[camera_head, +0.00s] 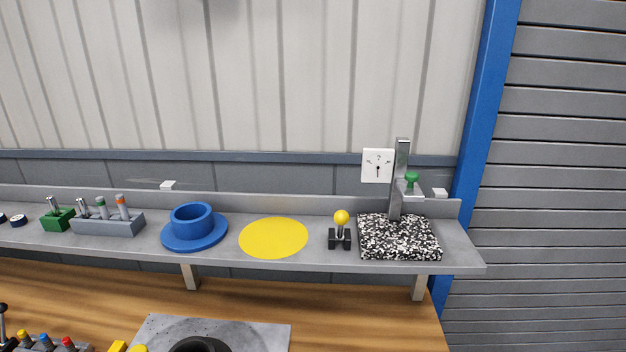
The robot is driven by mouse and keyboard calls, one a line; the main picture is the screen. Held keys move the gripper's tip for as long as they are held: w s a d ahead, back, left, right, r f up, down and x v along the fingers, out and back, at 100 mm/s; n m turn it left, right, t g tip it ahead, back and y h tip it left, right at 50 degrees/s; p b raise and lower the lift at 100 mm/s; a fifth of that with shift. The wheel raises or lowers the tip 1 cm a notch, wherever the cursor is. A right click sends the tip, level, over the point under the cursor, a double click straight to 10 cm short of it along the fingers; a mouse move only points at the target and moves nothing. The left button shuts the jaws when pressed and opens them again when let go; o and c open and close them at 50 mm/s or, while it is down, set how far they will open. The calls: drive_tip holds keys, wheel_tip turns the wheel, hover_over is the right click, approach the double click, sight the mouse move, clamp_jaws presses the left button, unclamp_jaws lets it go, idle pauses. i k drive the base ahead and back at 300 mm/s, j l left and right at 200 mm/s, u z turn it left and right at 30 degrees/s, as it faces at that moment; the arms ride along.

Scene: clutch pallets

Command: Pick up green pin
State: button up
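A pin with a green band near its top (101,207) stands in the grey block (108,227) on the shelf at the left. It stands between a plain grey pin (84,210) and a pin with an orange top (122,206). The lower parts of these pins are hidden in the block. My gripper is not in view.
On the grey shelf (300,261) are a green block (57,220), a blue flanged ring (192,233), a yellow disc (273,238), a yellow-knobbed piece (341,231) and a speckled plate (398,238) with a metal post (400,180). A wooden bench (330,315) lies below.

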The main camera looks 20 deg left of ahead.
sight(100, 201)
drive_tip(key=k+j, duration=0.15)
drive_tip(key=j, duration=0.4)
drive_tip(key=k+j+u, duration=0.15)
drive_tip(key=j, duration=1)
drive_tip(key=k+j+u, duration=0.1)
drive_tip(key=j, duration=0.5)
drive_tip(key=k, duration=0.05)
